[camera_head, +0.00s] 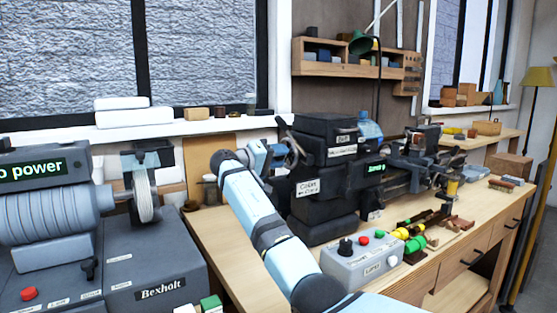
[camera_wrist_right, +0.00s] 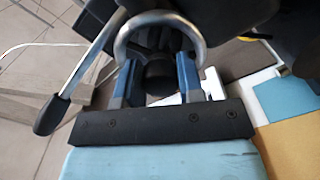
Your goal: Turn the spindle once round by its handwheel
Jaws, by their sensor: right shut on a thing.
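The dark lathe headstock (camera_head: 323,190) stands on the wooden workbench, with the handwheel (camera_head: 294,148) on its left end. My right arm reaches up from the bottom, and my right gripper (camera_head: 266,158) is at the handwheel. In the right wrist view, the two blue fingers of my right gripper (camera_wrist_right: 155,80) are shut on the handwheel, whose curved metal rim (camera_wrist_right: 152,17) arches across them. A dark round hub shows between the fingers. The exact contact is partly hidden. My left gripper is not in view.
A metal lever with a black knob (camera_wrist_right: 50,115) is close to the left of my gripper in the wrist view. A grey control box (camera_head: 362,262) with buttons stands on the bench near my arm. A grey Bexholt machine (camera_head: 150,270) stands at the left.

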